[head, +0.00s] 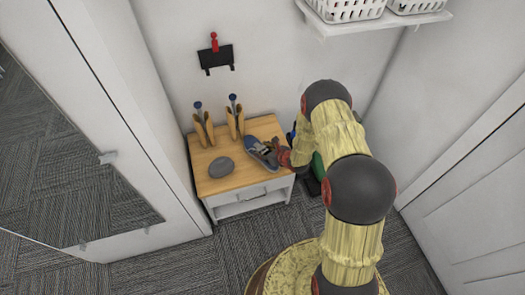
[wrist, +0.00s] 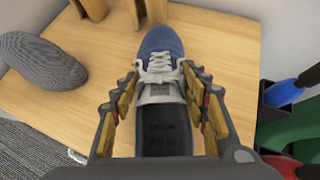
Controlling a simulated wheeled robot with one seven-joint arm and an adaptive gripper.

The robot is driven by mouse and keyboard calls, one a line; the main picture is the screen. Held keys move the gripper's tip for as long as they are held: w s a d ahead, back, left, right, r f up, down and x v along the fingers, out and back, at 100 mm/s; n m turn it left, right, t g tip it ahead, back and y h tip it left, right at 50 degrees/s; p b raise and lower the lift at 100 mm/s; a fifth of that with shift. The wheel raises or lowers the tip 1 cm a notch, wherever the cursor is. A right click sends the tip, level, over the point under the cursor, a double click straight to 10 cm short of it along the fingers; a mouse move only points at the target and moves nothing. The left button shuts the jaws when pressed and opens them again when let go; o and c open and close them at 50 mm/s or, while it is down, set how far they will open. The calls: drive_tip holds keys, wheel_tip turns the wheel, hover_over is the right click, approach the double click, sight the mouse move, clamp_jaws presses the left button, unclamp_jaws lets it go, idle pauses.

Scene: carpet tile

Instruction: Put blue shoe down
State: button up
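The blue shoe (head: 259,150), with white laces and a dark insole, is at the right part of the wooden tabletop (head: 225,181) of a small white stand. In the wrist view the shoe (wrist: 160,45) points away from me, its toe over the tabletop. My gripper (wrist: 160,74) has a finger on each side of the shoe, with the tips against its sides near the laces. In the head view my gripper (head: 281,155) is at the shoe's right end. I cannot tell whether the sole touches the tabletop.
A grey oval object (head: 221,167) lies left of the shoe. Tan upright pieces with blue-topped rods (head: 235,121) stand at the back. Blue and green items (wrist: 290,125) stand right of the stand. A white cabinet (head: 110,110) is left. The tabletop's front is clear.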

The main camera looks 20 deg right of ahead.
drive_tip(key=o, duration=0.4)
